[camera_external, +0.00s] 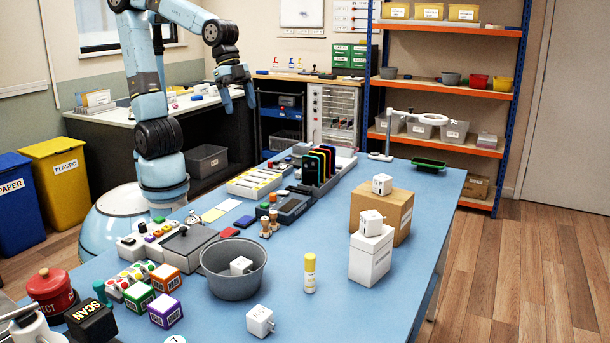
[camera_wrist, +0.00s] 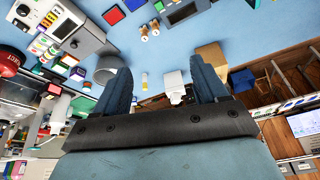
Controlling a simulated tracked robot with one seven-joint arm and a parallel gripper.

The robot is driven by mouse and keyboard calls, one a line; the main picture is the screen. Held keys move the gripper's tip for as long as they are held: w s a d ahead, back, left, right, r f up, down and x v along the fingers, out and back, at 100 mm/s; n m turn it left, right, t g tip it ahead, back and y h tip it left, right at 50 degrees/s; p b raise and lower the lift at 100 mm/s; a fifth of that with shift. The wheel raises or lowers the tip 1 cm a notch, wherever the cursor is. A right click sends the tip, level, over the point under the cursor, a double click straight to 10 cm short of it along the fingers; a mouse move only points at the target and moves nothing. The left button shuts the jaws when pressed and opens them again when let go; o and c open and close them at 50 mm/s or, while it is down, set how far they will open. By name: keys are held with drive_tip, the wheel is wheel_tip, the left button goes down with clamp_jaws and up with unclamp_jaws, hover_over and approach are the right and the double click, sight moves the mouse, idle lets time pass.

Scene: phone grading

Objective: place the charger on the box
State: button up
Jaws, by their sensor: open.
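Several white cube chargers are in the external view. One charger (camera_external: 260,320) lies on the blue table near the front, and another charger (camera_external: 241,265) sits inside the grey bowl (camera_external: 232,287). A third charger (camera_external: 371,223) rests on the white box (camera_external: 370,261), and another charger (camera_external: 382,184) rests on the brown cardboard box (camera_external: 399,218) behind it. My gripper (camera_external: 240,107) is open and empty, high above the far left side of the table, apart from all of these. In the wrist view, the brown box (camera_wrist: 212,56) shows beyond my open fingers; chargers are hard to make out there.
A yellow-capped tube (camera_external: 310,274) stands between bowl and white box. Colored cubes (camera_external: 165,310) and a red button (camera_external: 50,288) are at front left. A phone rack (camera_external: 320,165) and trays fill the back. The table's right front is clear.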

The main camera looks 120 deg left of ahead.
drive_tip(key=s+d+r+n+t+y, duration=0.1)
drive_tip(key=s+r+n, duration=0.1)
drive_tip(key=s, duration=1)
drive_tip(key=shift+s+d+n+t, duration=0.2)
drive_tip(key=shift+s+n+t, duration=0.1)
drive_tip(key=shift+n, duration=0.6)
